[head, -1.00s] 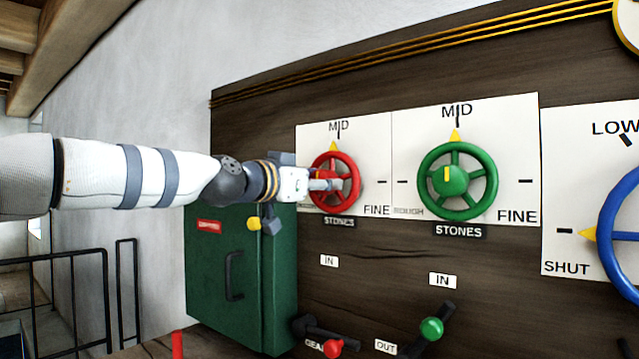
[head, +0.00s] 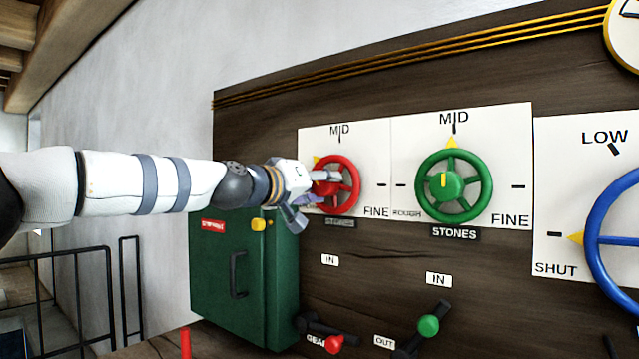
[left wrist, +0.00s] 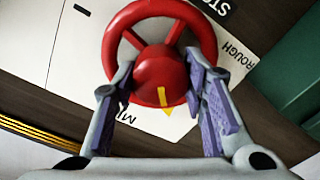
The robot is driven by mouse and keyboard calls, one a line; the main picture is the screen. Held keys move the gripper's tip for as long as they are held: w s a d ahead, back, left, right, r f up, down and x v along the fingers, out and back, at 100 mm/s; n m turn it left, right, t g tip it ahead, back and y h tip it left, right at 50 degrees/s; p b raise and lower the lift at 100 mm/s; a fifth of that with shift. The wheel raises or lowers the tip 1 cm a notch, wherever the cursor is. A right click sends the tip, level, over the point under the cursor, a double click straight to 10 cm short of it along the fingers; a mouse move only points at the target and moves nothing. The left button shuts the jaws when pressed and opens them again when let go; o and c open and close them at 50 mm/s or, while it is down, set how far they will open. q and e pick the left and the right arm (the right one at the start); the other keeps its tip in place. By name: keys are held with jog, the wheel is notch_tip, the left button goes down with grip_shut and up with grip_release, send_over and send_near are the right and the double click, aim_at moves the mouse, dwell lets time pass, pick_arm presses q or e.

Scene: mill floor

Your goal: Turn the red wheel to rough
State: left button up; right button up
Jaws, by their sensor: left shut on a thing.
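The red wheel (head: 352,190) is on a white plate (head: 374,150) marked MID and FINE in the head view; the left side of the plate is hidden by my left arm. Its yellow pointer (head: 317,160) stands left of the MID mark. My left gripper (head: 325,182) is shut on the wheel's hub from the left. In the left wrist view, the purple-padded fingers (left wrist: 160,62) stand on either side of the red hub (left wrist: 153,80), which has a yellow stripe; the word ROUGH (left wrist: 239,53) shows to the right of the rim. My right gripper is not in view.
A green wheel (head: 470,207) with its pointer at MID is to the right, and a blue wheel (head: 597,205) at SHUT is farther right. A green cabinet (head: 215,275) is below my left arm. Red (head: 333,344) and green (head: 429,326) lever knobs stick out below.

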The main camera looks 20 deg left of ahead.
pick_arm(q)
jog(key=n, duration=0.4)
jog(key=shift+n, duration=2.8)
jog(key=o, duration=1.2)
jog(key=shift+w+d, duration=0.1)
jog(key=shift+d, duration=0.05)
jog(key=shift+c, duration=0.2)
jog(key=v, duration=1.2)
